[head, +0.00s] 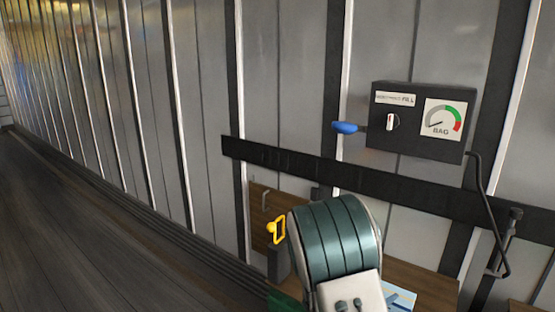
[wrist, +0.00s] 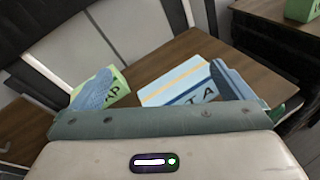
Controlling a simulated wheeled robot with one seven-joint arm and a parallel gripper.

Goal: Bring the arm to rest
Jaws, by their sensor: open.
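My gripper (wrist: 162,72) shows in the wrist view with its two blue fingers spread wide apart. Nothing is held between them. Beyond the fingers is a brown wooden surface. A blue and white box (wrist: 178,84) with dark letters lies on it, partly behind the right finger. A green box (wrist: 117,84) with dark letters is partly hidden behind the left finger. In the head view my arm rises at the lower middle and hides my gripper. Part of the blue and white box (head: 401,298) shows just right of the arm.
A yellow handle (head: 276,230) is left of my arm. Another green box (wrist: 301,9) is at the upper right. The floor at left is clear.

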